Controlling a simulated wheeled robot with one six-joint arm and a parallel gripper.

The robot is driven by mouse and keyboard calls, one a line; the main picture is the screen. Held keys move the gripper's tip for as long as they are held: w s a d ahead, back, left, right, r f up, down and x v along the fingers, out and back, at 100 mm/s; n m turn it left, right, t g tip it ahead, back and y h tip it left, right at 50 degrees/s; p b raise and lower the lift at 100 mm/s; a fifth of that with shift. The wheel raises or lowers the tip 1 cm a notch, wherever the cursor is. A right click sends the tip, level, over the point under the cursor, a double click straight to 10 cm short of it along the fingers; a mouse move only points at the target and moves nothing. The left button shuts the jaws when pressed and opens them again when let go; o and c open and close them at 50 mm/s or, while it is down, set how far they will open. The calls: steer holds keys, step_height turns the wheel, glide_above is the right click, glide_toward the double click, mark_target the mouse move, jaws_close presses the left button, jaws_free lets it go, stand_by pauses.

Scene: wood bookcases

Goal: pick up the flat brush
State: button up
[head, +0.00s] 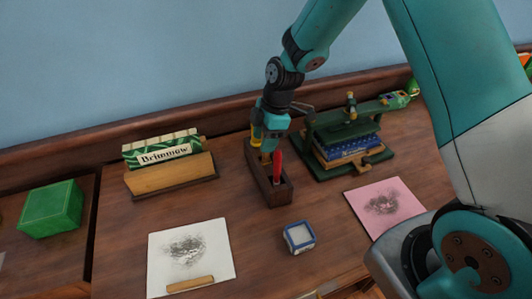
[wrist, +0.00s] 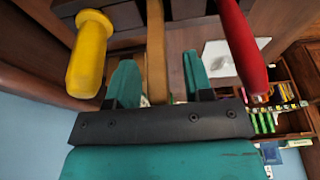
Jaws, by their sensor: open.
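A dark wooden holder (head: 281,193) stands upright on the desk with tools in it. A red handle (head: 277,170) and a yellow handle (head: 256,135) rise from it, and a tan wooden handle (head: 265,157) stands between them. I cannot tell for sure which is the flat brush, as the working ends are hidden in the holder. In the wrist view the tan handle (wrist: 155,50) passes between the teal fingers of my open gripper (wrist: 160,82), with gaps on both sides. The yellow handle (wrist: 88,55) is left of the fingers, the red one (wrist: 240,40) right.
A green press (head: 348,140) with books stands right of the holder. A wooden rack labelled Brimmow (head: 170,178) is at left, near a green box (head: 52,208).

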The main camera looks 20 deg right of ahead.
jaws_close()
steer(key=shift+r, duration=0.1)
